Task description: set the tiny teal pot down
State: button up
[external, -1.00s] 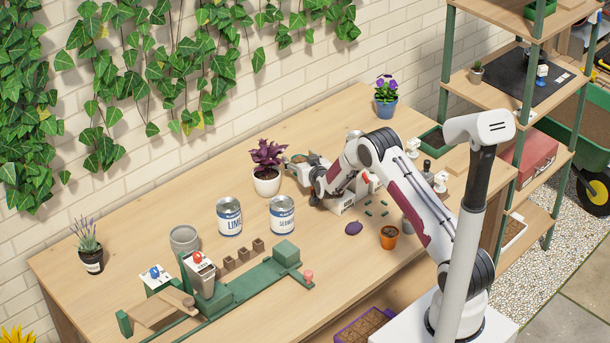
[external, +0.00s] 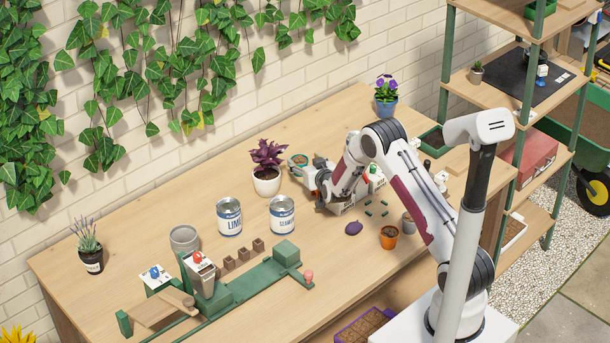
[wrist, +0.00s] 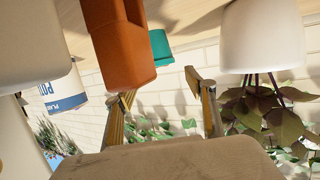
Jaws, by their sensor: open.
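A small teal pot (wrist: 160,47) shows in the wrist view, at the tabletop, which appears along the top of that tilted picture. It lies beyond my fingertips and between them, with a visible gap. Part of it is hidden behind an orange block-like object. My gripper (wrist: 160,86) is open, with its two fingers apart and nothing between their tips. In the external view my gripper (external: 322,201) is low over the table, right of the labelled cans.
The orange object (wrist: 122,45) is close to my left finger in the wrist view. A white pot with a purple-leaved plant (external: 267,180) and a can (external: 282,215) stand left of my gripper.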

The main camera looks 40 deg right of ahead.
jog(key=shift+v, duration=3.45)
jog(key=shift+a+r, duration=0.25)
jog(key=shift+r, duration=0.25)
jog(key=s+a+r+n+g+y, duration=0.1)
jog(key=s+a+r+g+y, duration=0.1)
jog(key=s+a+r, duration=0.55)
jog(key=s+a+r+n+g+y, duration=0.1)
jog(key=s+a+r+n+y, duration=0.2)
jog(key=s+r, duration=0.6)
jog(key=s+a+r+g, duration=0.1)
jog(key=s+a+g, duration=0.1)
jog(key=s, duration=1.3)
jog(key=s+a+r+g, duration=0.2)
jog(key=s+g, duration=0.1)
jog(key=s, duration=1.3)
jog(key=shift+a+r+n, duration=0.25)
jog(key=shift+a+n, duration=0.05)
jog(key=shift+a, duration=0.05)
